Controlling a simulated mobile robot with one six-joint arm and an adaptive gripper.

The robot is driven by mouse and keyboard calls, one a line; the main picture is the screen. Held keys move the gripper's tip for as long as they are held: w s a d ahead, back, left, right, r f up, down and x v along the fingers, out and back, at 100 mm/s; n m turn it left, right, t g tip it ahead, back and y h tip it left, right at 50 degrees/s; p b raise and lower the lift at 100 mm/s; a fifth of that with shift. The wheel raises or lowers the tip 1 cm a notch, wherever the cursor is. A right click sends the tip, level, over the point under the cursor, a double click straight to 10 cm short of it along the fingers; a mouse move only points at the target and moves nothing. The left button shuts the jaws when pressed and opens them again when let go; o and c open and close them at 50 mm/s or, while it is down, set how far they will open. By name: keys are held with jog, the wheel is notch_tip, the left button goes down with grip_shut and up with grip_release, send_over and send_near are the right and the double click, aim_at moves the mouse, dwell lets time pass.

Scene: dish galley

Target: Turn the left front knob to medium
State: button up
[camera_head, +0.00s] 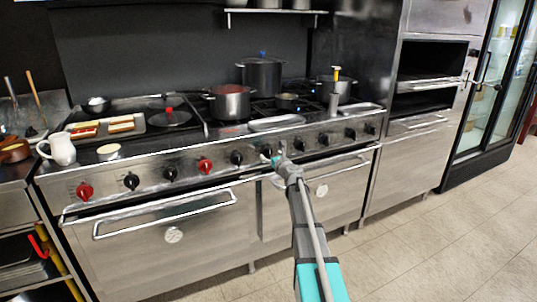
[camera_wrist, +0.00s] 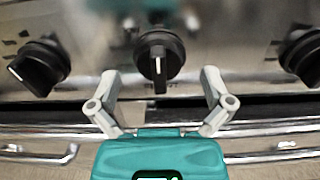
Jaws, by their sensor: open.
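A row of knobs runs along the front panel of the steel range (camera_head: 190,215). In the wrist view a black knob (camera_wrist: 159,55) is centred ahead of my open gripper (camera_wrist: 160,84), its pointer bar straight down in the picture. The two fingers are spread left and right of it, a little below it in the picture; I cannot tell whether they touch it. In the head view my gripper (camera_head: 276,161) is at the front panel, largely hiding that knob. No label shows which knob is the left front one.
Neighbouring black knobs flank it in the wrist view, left (camera_wrist: 38,66) and right (camera_wrist: 303,55). Red knobs (camera_head: 85,191) (camera_head: 205,165) sit farther left. An oven handle (camera_head: 165,216) projects below the panel. A red pot (camera_head: 230,101) stands on the cooktop. The floor at right is clear.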

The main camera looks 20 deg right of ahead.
jog(key=shift+w, duration=1.15)
jog(key=c, duration=1)
jog(key=shift+c, duration=0.2)
